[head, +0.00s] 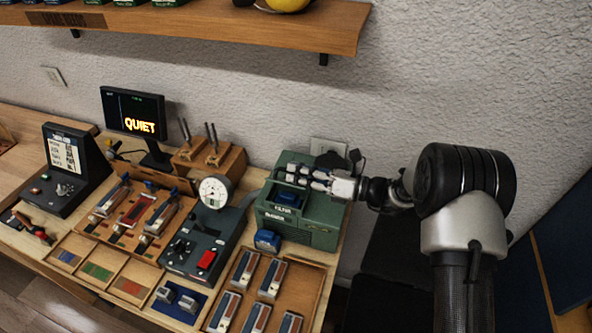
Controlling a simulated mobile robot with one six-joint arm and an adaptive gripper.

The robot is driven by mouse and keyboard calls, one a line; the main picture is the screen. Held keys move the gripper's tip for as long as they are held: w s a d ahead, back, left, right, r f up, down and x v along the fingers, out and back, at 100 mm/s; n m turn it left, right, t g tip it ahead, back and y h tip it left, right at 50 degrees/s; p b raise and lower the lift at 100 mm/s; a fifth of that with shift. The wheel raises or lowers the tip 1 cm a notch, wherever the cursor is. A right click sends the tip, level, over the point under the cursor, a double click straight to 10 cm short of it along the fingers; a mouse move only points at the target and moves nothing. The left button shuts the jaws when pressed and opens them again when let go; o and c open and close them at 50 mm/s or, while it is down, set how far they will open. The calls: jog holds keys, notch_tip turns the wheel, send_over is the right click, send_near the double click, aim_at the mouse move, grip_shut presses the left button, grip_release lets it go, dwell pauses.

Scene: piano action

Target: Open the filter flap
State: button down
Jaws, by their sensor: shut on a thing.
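A green box-shaped machine (314,229) with a "FILTER" label on its top stands at the right end of the workbench. Part of its top, where a flap could be, is covered by my gripper. My gripper (292,173) reaches in from the right, low over the machine's back top part. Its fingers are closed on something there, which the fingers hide. I cannot tell the flap's angle. A small dark blue part (287,198) sits in the top just in front of the fingers.
A blue block (267,240) sits in front of the machine. A control box with a round gauge (214,191) stands to its left, and a wooden tray (314,281) of several blue-and-red pieces lies in front. A shelf (330,31) overhangs the back.

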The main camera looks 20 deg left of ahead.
jog(key=w+m+p, duration=0.1)
jog(key=w+r+m, duration=0.1)
jog(key=shift+w+m+p, duration=0.2)
jog(key=shift+m+p, duration=0.2)
jog(key=shift+w+a+f+m, duration=0.1)
jog(key=shift+w+f+m, duration=0.25)
jog(key=shift+w+m, duration=0.85)
jog(key=shift+w+a+f+m, duration=0.1)
jog(key=shift+w+f+m, duration=0.35)
jog(key=shift+m, duration=1.3)
jog(key=shift+w+a+f+m, duration=0.1)
jog(key=shift+w+f+m, duration=0.1)
jog(key=shift+w+m, duration=1.05)
jog(key=shift+s+m, duration=0.15)
jog(key=shift+m, duration=0.15)
jog(key=shift+f, duration=0.1)
jog(key=c, duration=1.8)
grip_release()
jog(key=shift+o, duration=0.5)
